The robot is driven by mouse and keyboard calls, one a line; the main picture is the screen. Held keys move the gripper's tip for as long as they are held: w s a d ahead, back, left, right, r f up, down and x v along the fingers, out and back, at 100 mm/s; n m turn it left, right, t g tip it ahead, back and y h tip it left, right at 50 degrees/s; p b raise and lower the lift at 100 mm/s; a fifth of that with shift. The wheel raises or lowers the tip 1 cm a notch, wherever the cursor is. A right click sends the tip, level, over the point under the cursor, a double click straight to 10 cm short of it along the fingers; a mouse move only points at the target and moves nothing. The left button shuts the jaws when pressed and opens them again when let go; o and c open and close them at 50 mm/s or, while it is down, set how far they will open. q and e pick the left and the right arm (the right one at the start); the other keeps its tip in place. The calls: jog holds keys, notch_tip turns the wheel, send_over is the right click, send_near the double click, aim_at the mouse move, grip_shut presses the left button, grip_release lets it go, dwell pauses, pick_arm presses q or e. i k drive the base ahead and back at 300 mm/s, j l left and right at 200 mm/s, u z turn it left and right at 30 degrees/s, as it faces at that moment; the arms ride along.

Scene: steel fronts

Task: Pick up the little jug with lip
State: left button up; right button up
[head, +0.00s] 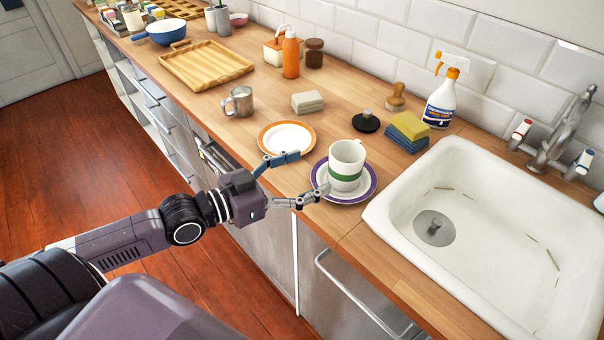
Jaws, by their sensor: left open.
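The little jug with lip (242,102), a small grey metal vessel with its handle toward the left, stands upright on the wooden counter (222,110) behind the orange-rimmed plate. My left gripper (309,173) is open and empty at the counter's front edge. Its fingers point toward the white mug with a green band (346,162), which stands on a purple-rimmed saucer (356,194). The jug is farther back and to the left of the gripper, well apart from it. My right gripper is out of view.
An orange-rimmed plate (277,140) lies between the gripper and jug. A pale block (307,102), black lid-like disc (366,122), sponges (409,126) and spray bottle (441,100) stand behind. A white sink (395,205) is at right, a wooden tray (178,75) farther left.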

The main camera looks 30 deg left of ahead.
aim_at(238, 104)
jog(key=u, duration=1.25)
